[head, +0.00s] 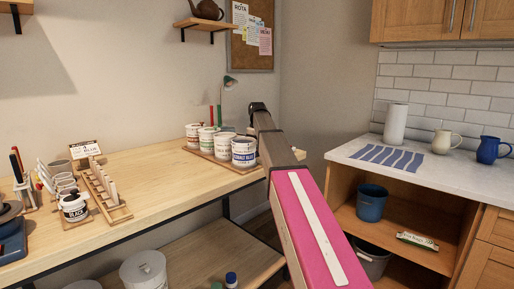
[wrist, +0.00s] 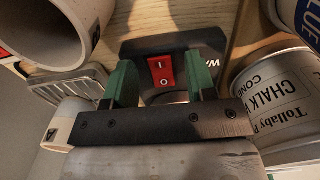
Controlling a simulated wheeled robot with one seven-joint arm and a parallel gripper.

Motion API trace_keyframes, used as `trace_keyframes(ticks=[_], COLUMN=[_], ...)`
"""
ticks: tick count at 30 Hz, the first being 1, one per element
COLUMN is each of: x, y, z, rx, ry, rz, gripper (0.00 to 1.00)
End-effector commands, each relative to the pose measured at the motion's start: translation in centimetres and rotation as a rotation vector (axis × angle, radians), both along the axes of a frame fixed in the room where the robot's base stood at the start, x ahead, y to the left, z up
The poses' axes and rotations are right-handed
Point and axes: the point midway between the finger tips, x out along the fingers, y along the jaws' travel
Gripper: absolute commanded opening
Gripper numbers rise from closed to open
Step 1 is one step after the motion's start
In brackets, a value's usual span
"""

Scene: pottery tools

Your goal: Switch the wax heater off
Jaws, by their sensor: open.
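The wax heater (wrist: 150,48) shows in the wrist view as a dark body with part of a white letter on it. A red rocker switch (wrist: 161,70) on it carries small white marks; I cannot tell which side is pressed. My gripper (wrist: 158,64) is open, with its two green fingers on either side of the switch and nothing between them. I cannot tell whether a finger touches the heater. In the head view my gripper (head: 258,108) is at the back of the wooden bench, and I cannot make out the heater there.
Glaze tubs (head: 243,152) stand close by on the wooden bench (head: 150,178). In the wrist view a chalk-white tub (wrist: 282,100) is close on the right, with a white cylinder (wrist: 45,30) and a grey ribbed part (wrist: 62,88) on the left. The bench's middle is clear.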

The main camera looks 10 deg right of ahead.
Motion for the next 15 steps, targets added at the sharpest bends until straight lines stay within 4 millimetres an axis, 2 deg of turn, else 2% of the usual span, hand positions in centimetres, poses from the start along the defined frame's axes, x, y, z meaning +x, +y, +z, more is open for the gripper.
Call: trace_keyframes(ticks=[9, 11, 12, 14, 15], x=[0.01, 0.01, 0.01, 0.01, 0.01], y=[0.0, 0.0, 0.01, 0.0, 0.0], z=[-0.26, -0.26, -0.26, -0.26, -0.26], rx=[0.0, 0.0, 0.0, 0.0, 0.0], ry=[0.0, 0.0, 0.0, 0.0, 0.0], rz=[0.0, 0.0, 0.0, 0.0, 0.0], gripper=[0.51, 0.35, 0.22, 0.02, 0.02])
